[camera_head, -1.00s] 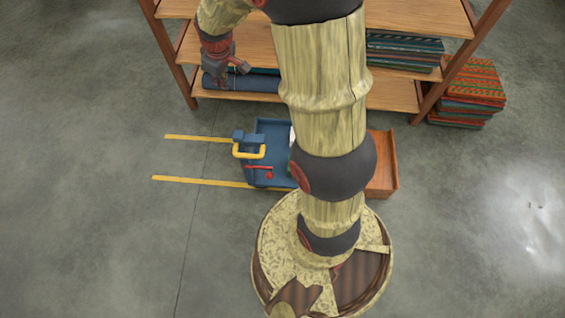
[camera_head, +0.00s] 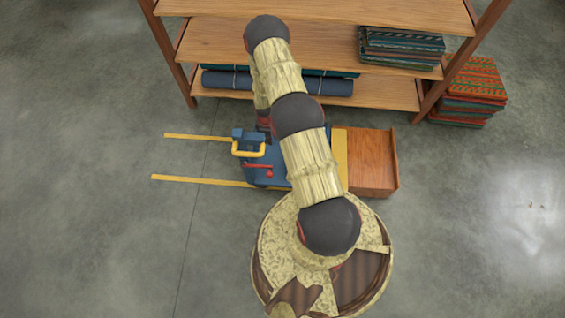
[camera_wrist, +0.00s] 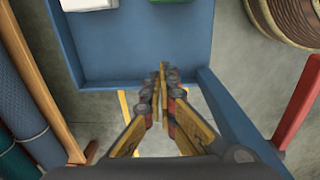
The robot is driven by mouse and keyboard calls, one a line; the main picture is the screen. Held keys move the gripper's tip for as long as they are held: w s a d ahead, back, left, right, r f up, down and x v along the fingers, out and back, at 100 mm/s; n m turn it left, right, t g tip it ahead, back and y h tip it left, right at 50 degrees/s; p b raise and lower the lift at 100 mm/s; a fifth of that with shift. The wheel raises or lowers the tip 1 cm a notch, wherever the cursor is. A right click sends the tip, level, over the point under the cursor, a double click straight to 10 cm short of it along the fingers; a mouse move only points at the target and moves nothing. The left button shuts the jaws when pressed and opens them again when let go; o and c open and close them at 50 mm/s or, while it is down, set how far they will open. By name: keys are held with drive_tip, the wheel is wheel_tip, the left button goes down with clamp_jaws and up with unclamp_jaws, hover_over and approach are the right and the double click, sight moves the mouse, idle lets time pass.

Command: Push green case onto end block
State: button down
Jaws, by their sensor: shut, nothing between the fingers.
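My gripper (camera_wrist: 163,75) is shut and empty, its fingertips pointing at the near edge of a blue tray (camera_wrist: 140,45) in the wrist view. At that view's top edge are a pale, green-edged item (camera_wrist: 88,4) and a sliver of green (camera_wrist: 170,1). I cannot tell which is the green case.
Two yellow floor strips (camera_head: 200,180) run left from the tray. A yellow handle (camera_head: 249,149) and red lever (camera_head: 258,168) are at its left side. A wooden shelf (camera_head: 215,45) with dark rolls (camera_head: 228,80) stands behind. Folded textiles (camera_head: 470,92) lie right. Floor at left is clear.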

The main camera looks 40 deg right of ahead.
drive_tip(key=shift+n, duration=0.3)
drive_tip(key=s+f+b, duration=0.1)
drive_tip(key=f, duration=0.5)
drive_tip(key=s+f+b, duration=0.2)
drive_tip(key=f, duration=0.4)
drive_tip(key=s+f+b, duration=0.1)
drive_tip(key=f, duration=0.5)
drive_tip(key=shift+s+a+b, duration=0.1)
drive_tip(key=shift+s+b, duration=0.2)
drive_tip(key=shift+d+f, duration=0.2)
drive_tip(key=shift+s+d+r, duration=0.2)
drive_tip(key=shift+s+d, duration=0.2)
drive_tip(key=shift+s, duration=0.15)
drive_tip(key=shift+s+d, duration=0.75)
drive_tip(key=shift+s, duration=0.1)
drive_tip(key=shift+s+d+r+p, duration=0.1)
drive_tip(key=shift+p, duration=0.2)
